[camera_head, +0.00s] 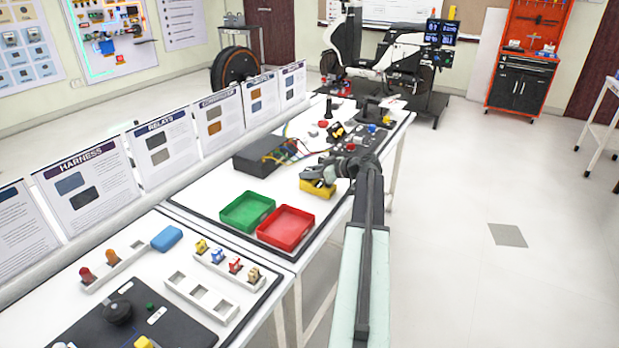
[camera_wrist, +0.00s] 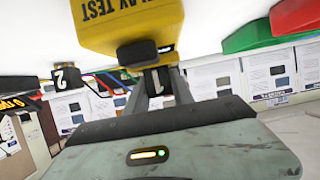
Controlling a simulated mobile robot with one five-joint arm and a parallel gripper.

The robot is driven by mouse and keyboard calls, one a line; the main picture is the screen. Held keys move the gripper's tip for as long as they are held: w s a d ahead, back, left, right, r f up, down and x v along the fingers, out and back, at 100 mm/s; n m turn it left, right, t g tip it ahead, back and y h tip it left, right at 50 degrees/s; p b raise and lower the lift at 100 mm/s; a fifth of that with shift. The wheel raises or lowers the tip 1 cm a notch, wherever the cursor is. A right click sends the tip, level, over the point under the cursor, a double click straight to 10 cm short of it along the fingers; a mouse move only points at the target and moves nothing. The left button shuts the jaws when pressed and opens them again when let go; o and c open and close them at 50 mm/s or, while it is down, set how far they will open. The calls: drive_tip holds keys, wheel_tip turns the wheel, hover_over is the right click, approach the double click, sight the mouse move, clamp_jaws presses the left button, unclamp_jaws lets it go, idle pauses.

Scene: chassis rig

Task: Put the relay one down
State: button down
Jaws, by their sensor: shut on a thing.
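My gripper (camera_head: 322,174) is over the yellow test block (camera_head: 318,189) on the far workbench. In the wrist view, which looks upside down, the fingers are shut on a small black relay with a white "1" label (camera_wrist: 157,80). The yellow block (camera_wrist: 125,22), with "LAY TEST" readable on its face, is right beside relay one, with a dark part (camera_wrist: 137,54) between them. I cannot tell whether the relay touches the block. In the head view, my gripper hides relay one. A black block marked "2" (camera_wrist: 67,77) stands to the left in the wrist view.
A red tray (camera_head: 286,228) and a green tray (camera_head: 247,212) lie nearer on the bench. A black box (camera_head: 263,156) with coloured wires stands left of my gripper. Information boards (camera_head: 168,152) line the back edge. White bench is bare between box and trays.

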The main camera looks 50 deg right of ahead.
drive_tip(key=c, duration=1.1)
unclamp_jaws()
drive_tip(key=shift+r, duration=0.2)
drive_tip(key=p+v, duration=0.4)
drive_tip(key=v, duration=0.8)
drive_tip(key=shift+f+p, duration=0.15)
drive_tip(key=shift+p, duration=0.15)
